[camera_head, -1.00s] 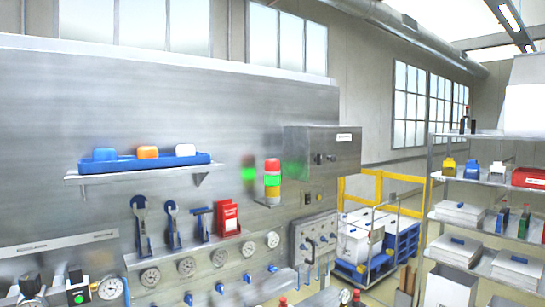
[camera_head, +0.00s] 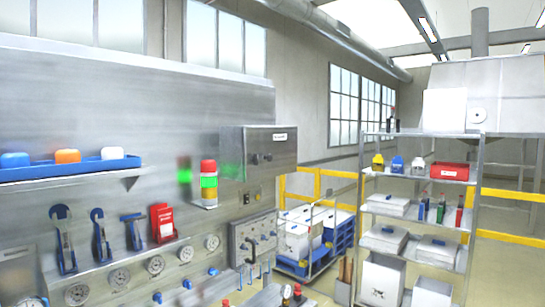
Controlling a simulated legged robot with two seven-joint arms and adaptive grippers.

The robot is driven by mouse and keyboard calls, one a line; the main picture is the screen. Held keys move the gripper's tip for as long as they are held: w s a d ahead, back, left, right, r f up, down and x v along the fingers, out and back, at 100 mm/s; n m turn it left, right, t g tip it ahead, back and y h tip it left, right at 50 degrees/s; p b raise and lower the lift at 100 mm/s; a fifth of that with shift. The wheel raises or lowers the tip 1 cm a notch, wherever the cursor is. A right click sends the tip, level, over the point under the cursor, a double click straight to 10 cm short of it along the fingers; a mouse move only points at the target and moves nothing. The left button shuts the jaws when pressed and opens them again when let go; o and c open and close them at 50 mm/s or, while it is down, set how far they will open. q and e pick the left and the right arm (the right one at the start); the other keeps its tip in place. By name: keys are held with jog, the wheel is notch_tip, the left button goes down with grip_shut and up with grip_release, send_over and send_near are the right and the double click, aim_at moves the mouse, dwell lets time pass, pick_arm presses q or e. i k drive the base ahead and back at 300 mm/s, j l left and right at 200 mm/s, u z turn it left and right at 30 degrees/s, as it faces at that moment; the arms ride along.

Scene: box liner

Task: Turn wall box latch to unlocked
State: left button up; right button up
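A grey metal wall box (camera_head: 235,150) is mounted on the steel wall panel, left of the picture's middle. The box looks closed. Neither of my grippers shows in the head view.
A red, green and yellow signal light (camera_head: 209,182) stands on a bracket just left of the box. A blue tray (camera_head: 70,170) sits on a wall shelf. Below are hung tools, gauges and a hatch panel (camera_head: 240,240). A shelving rack (camera_head: 470,205) and blue carts (camera_head: 345,235) stand right.

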aim_at(254, 158)
jog(key=i+l+u, duration=0.35)
jog(key=i+l, duration=0.15)
jog(key=i+l+u, duration=0.3)
jog(key=i+l, duration=0.35)
